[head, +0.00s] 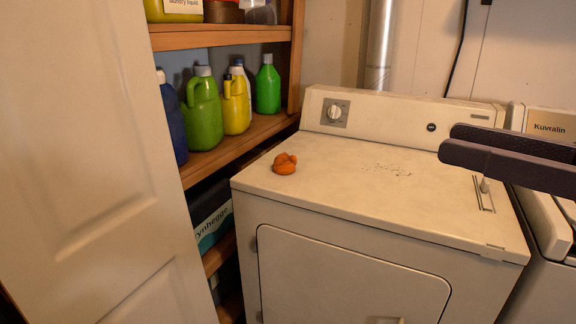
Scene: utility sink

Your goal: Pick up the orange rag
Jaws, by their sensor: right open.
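The orange rag (284,164) lies crumpled in a small heap on top of the white dryer (330,190), near the left part of its top. My right gripper (446,143) comes in from the right edge, above the right side of the dryer top. Its two dark fingers point left, and it is open with nothing between them. It is well to the right of the rag and apart from it. My left gripper is not in view.
A wooden shelf (235,143) with several bottles, including a green one (268,88), stands left of the dryer. A white door (70,180) fills the left side. Another machine (548,215) stands at right. The dryer's control panel (400,112) rises behind its mostly clear top.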

